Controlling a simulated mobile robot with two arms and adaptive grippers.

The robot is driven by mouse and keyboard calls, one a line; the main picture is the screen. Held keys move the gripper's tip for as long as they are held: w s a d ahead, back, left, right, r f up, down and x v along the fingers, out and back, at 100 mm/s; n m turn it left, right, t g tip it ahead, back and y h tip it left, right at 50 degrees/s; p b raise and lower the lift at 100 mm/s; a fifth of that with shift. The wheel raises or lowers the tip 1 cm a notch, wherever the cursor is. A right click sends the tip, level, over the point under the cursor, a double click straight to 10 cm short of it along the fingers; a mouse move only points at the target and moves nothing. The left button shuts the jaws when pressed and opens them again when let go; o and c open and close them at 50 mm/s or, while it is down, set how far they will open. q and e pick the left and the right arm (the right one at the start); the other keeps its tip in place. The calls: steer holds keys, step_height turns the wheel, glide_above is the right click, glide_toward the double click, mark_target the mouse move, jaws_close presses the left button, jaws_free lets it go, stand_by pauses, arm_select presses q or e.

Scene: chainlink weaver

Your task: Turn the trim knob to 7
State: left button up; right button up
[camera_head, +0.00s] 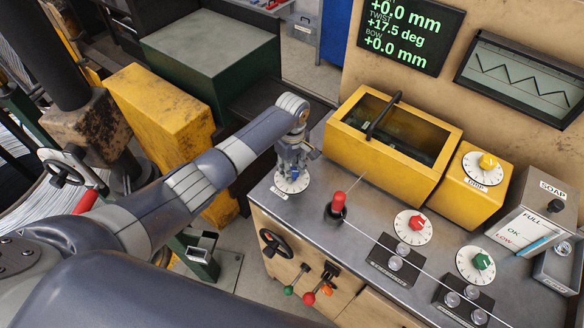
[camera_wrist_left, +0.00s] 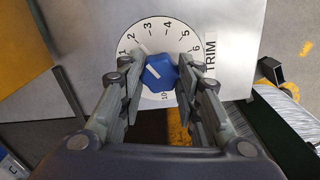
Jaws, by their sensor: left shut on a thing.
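The trim knob is blue and lobed (camera_wrist_left: 160,73), on a white numbered dial (camera_wrist_left: 150,28) labelled TRIM in the left wrist view. Its white pointer mark slants to the upper left, toward the low numbers around 1 to 2. The number 6 shows at the dial's right; the 7 is hidden by a finger. My left gripper (camera_wrist_left: 160,76) is shut on the blue knob, one finger on each side. In the head view my left gripper (camera_head: 292,170) points down over the trim dial (camera_head: 298,187), hiding most of the knob. My right gripper is not in view.
A yellow open box (camera_head: 350,140) stands behind the dial on the grey bench top. A red-topped post (camera_head: 338,202), a red knob dial (camera_head: 413,227) and a green knob dial (camera_head: 476,265) are to the right. The screen (camera_head: 411,30) reads twist +17.5 deg.

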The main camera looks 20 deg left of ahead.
arm_select(q)
steer(key=m, duration=0.3)
steer(key=shift+m, duration=0.4)
steer(key=m, duration=0.3)
steer(key=shift+m, duration=0.3)
steer(key=m, duration=0.3)
steer(key=shift+w+m, duration=0.1)
steer(key=shift+m, duration=0.3)
steer(key=m, duration=0.3)
steer(key=shift+m, duration=0.3)
steer(key=m, duration=0.6)
steer(key=shift+r, duration=0.1)
steer(key=m, duration=0.5)
steer(key=shift+m, duration=0.3)
